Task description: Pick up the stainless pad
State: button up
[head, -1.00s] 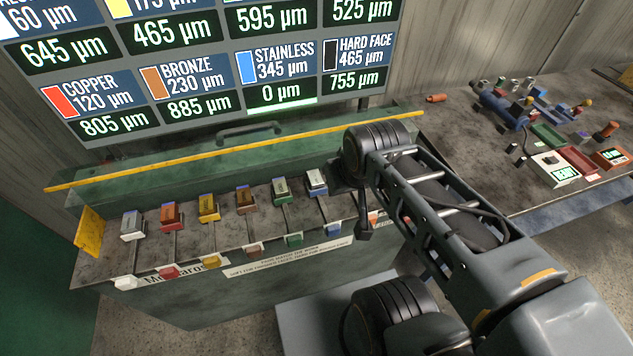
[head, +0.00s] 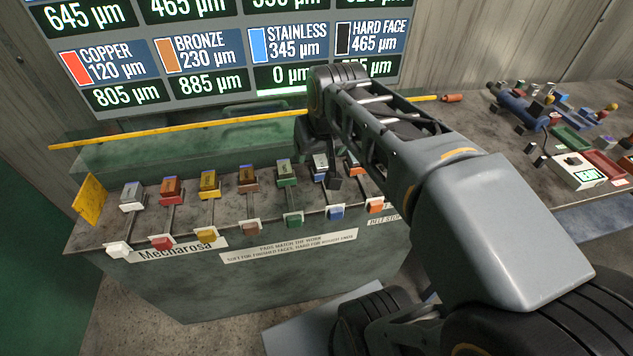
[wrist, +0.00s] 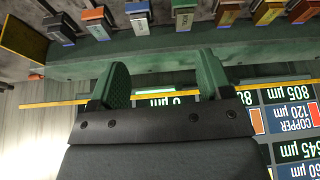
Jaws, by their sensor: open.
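The pad with the blue tag (head: 320,166), the colour the wall display gives for stainless, sits in its slot near the right of the row. In the head view, my wrist partly covers it. In the wrist view, this pad (wrist: 140,17) is at the top, beyond the fingers and apart from them. My gripper (wrist: 163,78) is open and empty, its two green fingers well apart. In the head view, the fingers are largely hidden by my arm.
Close neighbours are a green pad (head: 287,172) and an orange pad (head: 354,165). Brown, yellow, red and white pads stand further left on the rack (head: 170,222). A yellow rail (head: 200,127) runs behind the row. A cluttered workbench (head: 480,125) is at the right.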

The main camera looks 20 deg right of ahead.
jog(key=m+b, duration=0.1)
jog(key=b, duration=0.8)
send_near(321, 162)
jog(key=f, duration=0.1)
jog(key=w+f, duration=0.1)
jog(key=w+f+b, duration=0.1)
jog(key=shift+f+h, duration=0.2)
jog(key=shift+h, duration=0.1)
jog(key=shift+s+b+x, duration=0.15)
jog(key=shift+b+x, duration=0.05)
jog(key=shift+x, duration=1.25)
jog(key=shift+s+b+x, duration=0.15)
jog(key=shift+b+x, duration=0.05)
jog(key=shift+x, duration=1.3)
jog(key=shift+a+f, duration=0.1)
jog(key=shift+f, duration=0.05)
grip_shut()
